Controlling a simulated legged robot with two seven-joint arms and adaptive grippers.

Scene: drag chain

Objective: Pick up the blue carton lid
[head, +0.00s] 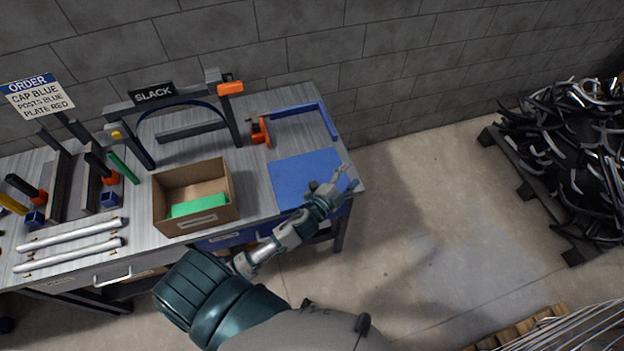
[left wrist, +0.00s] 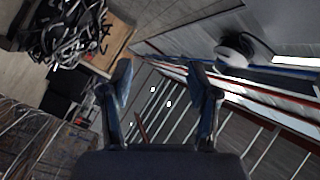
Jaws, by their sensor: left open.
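A flat, smooth blue panel (head: 298,178) lies on the right end of the workbench. It is the only flat blue sheet I see; whether it is the carton lid or a mat I cannot tell. My left gripper (head: 343,178) is over its right edge near the bench corner, with fingers apart and nothing between them. Its height above the panel is unclear. The left wrist view shows the same open, empty fingers (left wrist: 163,82); no blue panel is clear there. An open cardboard carton (head: 178,222) with a green piece inside stands left of the panel. My right gripper is not in view.
A blue angled bar (head: 312,107) and an orange clamp (head: 260,131) lie behind the panel. A grey frame with a SLACK sign (head: 153,92) stands behind the carton. A pallet of dark chain-like parts (head: 565,150) is at right. The floor (head: 430,220) between is clear.

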